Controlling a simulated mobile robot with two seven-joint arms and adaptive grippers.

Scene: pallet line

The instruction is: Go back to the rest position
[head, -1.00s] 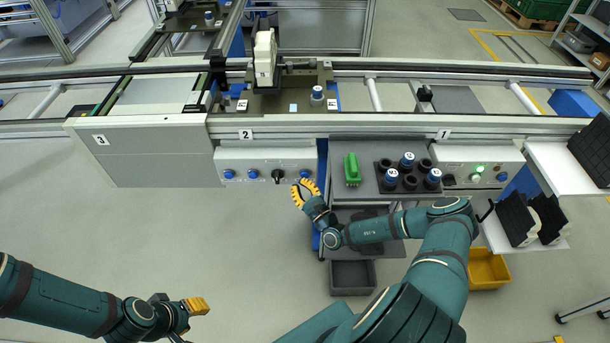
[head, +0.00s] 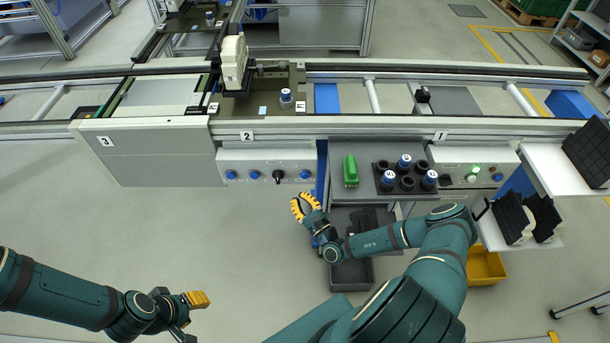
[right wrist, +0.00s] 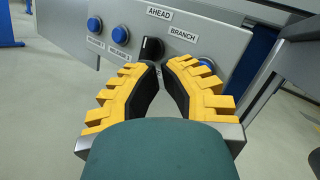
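My right gripper (head: 303,206) hangs in front of the station 2 control panel (head: 262,160), apart from it, in the head view. In the right wrist view its yellow fingers (right wrist: 166,70) stand with a gap between the pads and nothing in it. The black selector knob (right wrist: 152,48) with the AHEAD and BRANCH labels shows behind the fingertips. My left gripper (head: 198,300) is at the lower left over bare floor, seen from the side. Whether it is open or shut does not show.
A grey table beside the panel holds a green part (head: 351,171) and a black holder (head: 401,182) with blue-capped items. A grey bin (head: 350,275) and a yellow bin (head: 487,266) stand below. A pallet (head: 262,98) sits on the conveyor. The floor at left is clear.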

